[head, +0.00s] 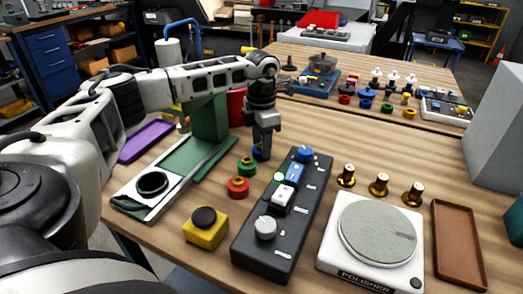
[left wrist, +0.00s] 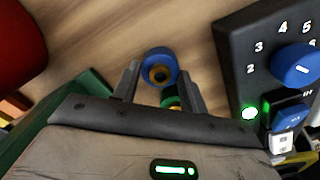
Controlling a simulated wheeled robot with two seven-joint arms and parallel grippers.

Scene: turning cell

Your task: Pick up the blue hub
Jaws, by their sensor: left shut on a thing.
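The blue hub (head: 261,154) is a small round piece with a hole. It sits between the fingertips of my left gripper (head: 263,146), which points down over the table beside the green base of the press. In the left wrist view the blue hub (left wrist: 158,54) shows a blue rim with a brass-coloured centre, and the left gripper's fingers (left wrist: 160,80) are shut on its two sides. I cannot tell whether it touches the table. A green hub (head: 246,167) and a red hub (head: 238,188) stand just nearer. My right gripper is not in view.
A black control box (head: 277,240) with knobs stands right of the gripper. A yellow button box (head: 206,228), brass pieces (head: 379,187), a polisher (head: 372,240) and a brown tray (head: 459,245) are nearby. A second table (head: 300,107) lies behind.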

